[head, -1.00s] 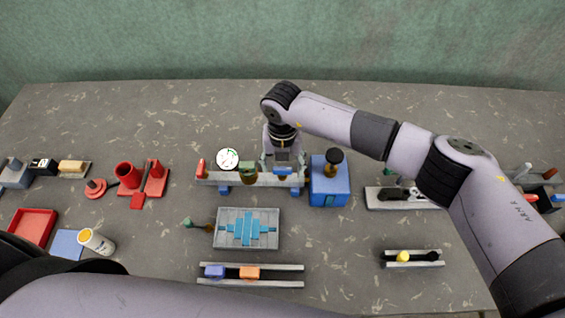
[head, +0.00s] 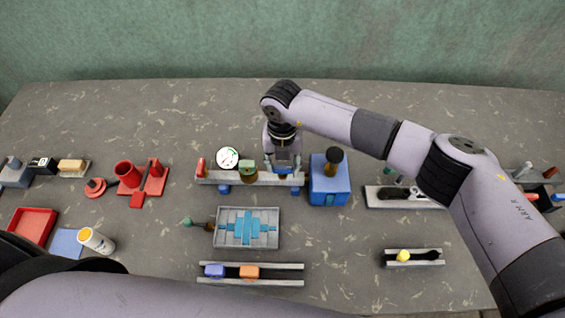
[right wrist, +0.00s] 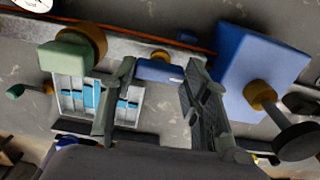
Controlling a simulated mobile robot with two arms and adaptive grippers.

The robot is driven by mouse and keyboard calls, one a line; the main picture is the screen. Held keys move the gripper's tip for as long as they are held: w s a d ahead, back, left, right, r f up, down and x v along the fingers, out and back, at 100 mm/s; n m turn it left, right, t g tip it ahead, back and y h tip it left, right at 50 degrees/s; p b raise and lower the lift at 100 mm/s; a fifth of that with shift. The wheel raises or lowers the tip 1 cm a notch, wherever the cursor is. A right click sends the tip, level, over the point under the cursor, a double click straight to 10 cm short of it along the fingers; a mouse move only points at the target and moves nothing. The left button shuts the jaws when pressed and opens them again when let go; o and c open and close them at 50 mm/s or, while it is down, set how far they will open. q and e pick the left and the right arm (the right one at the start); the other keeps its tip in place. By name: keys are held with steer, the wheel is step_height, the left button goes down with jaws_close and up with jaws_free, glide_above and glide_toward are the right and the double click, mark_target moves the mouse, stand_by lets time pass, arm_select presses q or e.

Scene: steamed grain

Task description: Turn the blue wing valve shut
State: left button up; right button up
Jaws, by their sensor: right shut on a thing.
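The blue wing valve (right wrist: 158,71) sits on the grey rail (head: 210,178), near its right end beside the blue box. In the right wrist view its wing lies between my two fingers, roughly along the rail, with a brass-coloured round part behind it. My right gripper (head: 283,170) points down over the rail and is shut on the wing; its fingers also show in the right wrist view (right wrist: 160,95). In the head view the gripper mostly hides the valve. My left gripper is out of view.
A blue box (head: 325,190) with a black-topped knob (head: 333,156) stands close right of the gripper. On the rail to the left are a green-handled brass valve (head: 247,170), a white gauge (head: 228,158) and a red lever (head: 201,166). A tray with blue pieces (head: 222,236) lies in front.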

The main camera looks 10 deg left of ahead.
steer(key=shift+f+n+b, duration=0.15)
steer(key=shift+n+b, duration=0.15)
steer(key=shift+b, duration=0.25)
steer(key=n+b, duration=1.2)
steer(key=b, duration=0.6)
steer(key=shift+n+b, duration=0.35)
steer(key=shift+n, duration=0.05)
steer(key=shift+n+b, duration=0.9)
steer(key=shift+n, duration=0.2)
steer(key=shift+n+b, duration=0.65)
steer(key=shift+n, duration=0.45)
steer(key=shift+r, duration=0.2)
steer(key=o, duration=1.2)
steer(key=shift+c, duration=0.2)
